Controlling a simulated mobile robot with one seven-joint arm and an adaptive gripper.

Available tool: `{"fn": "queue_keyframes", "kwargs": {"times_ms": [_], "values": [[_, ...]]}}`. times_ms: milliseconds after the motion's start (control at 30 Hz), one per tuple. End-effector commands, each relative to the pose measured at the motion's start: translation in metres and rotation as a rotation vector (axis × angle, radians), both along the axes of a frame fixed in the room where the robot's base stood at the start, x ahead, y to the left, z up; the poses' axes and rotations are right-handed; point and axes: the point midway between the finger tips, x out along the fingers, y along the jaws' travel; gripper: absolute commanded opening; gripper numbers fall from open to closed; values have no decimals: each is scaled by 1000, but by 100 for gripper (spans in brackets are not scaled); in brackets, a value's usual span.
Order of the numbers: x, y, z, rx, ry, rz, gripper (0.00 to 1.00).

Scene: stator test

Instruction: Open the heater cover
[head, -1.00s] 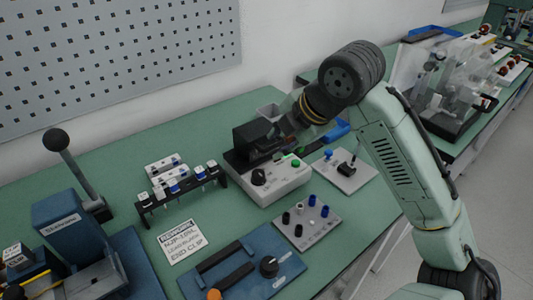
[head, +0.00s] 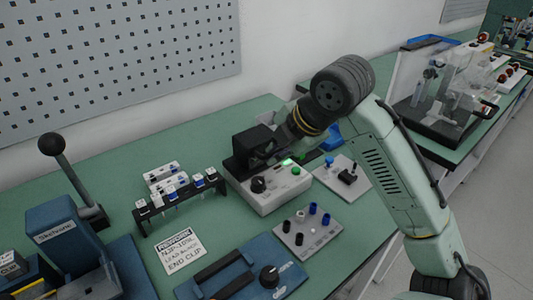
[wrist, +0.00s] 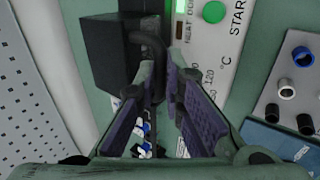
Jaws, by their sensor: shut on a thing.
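The heater (head: 283,195) is a white box with a dial, a lit green display and a green button. Its black block-shaped cover (head: 252,141) stands at the back left of the box. In the wrist view the cover (wrist: 100,45) shows at upper left, with a dark curved handle (wrist: 153,45) on its side facing the panel. My gripper (wrist: 163,85) is shut on this handle. In the head view my gripper (head: 283,143) is beside the cover, partly hidden by my wrist. How far the cover is tilted is hard to tell.
A rack of small parts (head: 182,205) stands left of the heater. Panels with knobs (head: 308,232) and a switch (head: 343,178) lie at its front and right. A blue fixture (head: 243,275) and a lever press (head: 75,235) are nearer. A perforated wall panel (head: 110,60) is behind.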

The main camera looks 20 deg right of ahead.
Motion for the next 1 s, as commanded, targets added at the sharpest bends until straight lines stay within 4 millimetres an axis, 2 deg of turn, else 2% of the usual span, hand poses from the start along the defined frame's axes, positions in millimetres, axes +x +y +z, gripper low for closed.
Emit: {"fn": "queue_keyframes", "kwargs": {"times_ms": [300, 600, 867, 1000], "values": [[0, 0, 0, 0, 1, -1, 0], [13, 5, 25, 1, 0, 0, 0], [14, 5, 24, 1, 0, -2, 0], [18, 6, 30, 1, 2, -1, 0]]}}
